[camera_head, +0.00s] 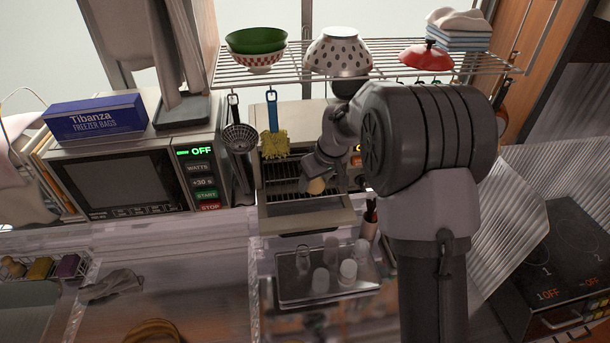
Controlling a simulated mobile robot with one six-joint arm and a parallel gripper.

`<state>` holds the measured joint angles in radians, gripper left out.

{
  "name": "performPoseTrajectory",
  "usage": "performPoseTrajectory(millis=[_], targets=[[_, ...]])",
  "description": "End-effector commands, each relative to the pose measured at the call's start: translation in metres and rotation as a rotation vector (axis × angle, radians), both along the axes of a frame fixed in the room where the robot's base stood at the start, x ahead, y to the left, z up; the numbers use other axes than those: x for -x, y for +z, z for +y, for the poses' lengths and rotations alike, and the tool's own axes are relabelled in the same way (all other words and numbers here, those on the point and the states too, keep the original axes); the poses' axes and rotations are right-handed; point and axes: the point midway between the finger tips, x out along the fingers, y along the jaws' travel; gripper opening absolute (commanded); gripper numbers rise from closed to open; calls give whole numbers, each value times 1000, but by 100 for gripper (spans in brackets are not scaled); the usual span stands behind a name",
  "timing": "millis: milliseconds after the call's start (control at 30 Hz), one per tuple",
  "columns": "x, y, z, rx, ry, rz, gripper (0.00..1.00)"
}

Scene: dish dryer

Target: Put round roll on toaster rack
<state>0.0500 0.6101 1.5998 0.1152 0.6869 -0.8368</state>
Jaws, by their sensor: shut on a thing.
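The toaster oven (306,220) stands in the middle with its front open. The dark toaster rack (283,190) shows inside it. My gripper (316,180) is at the oven's opening, over the right part of the rack. It is shut on the round roll (316,187), a small tan shape at its tip. I cannot tell whether the roll touches the rack. My arm hides the right side of the oven.
A wire shelf (390,70) with bowls hangs above, and a skimmer (239,138) and a yellow brush (274,142) hang from it in front of the oven. A microwave (128,180) stands left. A tray (290,294) with small glasses stands below.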

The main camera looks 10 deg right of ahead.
Motion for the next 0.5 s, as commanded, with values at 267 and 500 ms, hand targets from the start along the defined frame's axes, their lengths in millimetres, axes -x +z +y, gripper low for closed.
performPoseTrajectory(millis=[267, 500], targets=[[-47, 1, 19, 0, 0, -1, 16], [-51, -35, 20, 0, -2, 2, 16]])
